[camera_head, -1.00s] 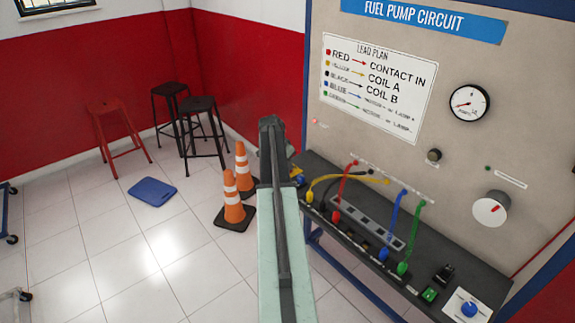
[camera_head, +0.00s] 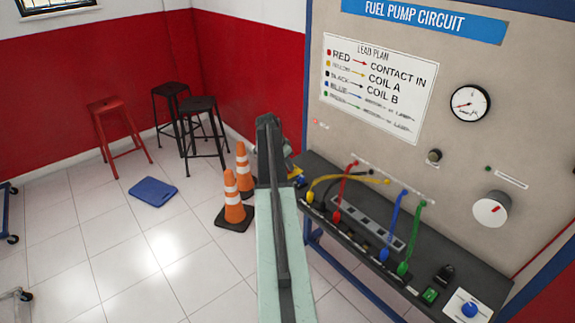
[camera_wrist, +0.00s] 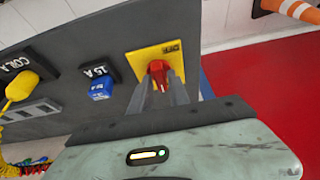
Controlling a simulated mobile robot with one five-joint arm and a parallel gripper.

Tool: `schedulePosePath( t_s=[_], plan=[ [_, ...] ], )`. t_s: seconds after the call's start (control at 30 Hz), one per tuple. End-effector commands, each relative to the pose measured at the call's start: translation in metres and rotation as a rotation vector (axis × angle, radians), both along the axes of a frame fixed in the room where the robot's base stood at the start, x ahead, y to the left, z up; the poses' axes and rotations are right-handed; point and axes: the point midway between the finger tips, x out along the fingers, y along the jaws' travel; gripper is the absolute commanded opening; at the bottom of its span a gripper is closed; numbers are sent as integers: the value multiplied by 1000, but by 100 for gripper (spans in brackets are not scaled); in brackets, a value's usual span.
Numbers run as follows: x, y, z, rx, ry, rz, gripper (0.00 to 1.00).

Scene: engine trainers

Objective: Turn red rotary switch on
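The red rotary switch (camera_wrist: 158,69) sits on a square yellow plate (camera_wrist: 140,62) on the dark bench top in the wrist view. My gripper (camera_wrist: 160,85) is at the switch, with one grey finger on each side of the red handle. The fingers look closed against it, with no clear gap at the tips. They hide the lower part of the handle. In the head view, my arm covers most of this area, and only a bit of yellow (camera_head: 297,175) shows beside it.
A blue 15 A block (camera_wrist: 101,90) and a yellow plug (camera_wrist: 20,88) are left of the switch. Coloured leads and a power strip (camera_head: 362,222) are on the bench. The panel (camera_head: 450,60) rises behind. Orange cones (camera_head: 234,205) stand on the floor to the left.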

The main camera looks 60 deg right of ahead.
Motion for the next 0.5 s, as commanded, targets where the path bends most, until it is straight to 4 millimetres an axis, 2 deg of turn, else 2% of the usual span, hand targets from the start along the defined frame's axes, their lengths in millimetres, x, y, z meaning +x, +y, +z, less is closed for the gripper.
schedulePosePath(
  t_s=[0.33, 0.5],
  plan=[
    [0, 0, 1, -1, 0, 2, 36],
    [1, 4, 14, -1, 0, 2, 36]
  ],
)
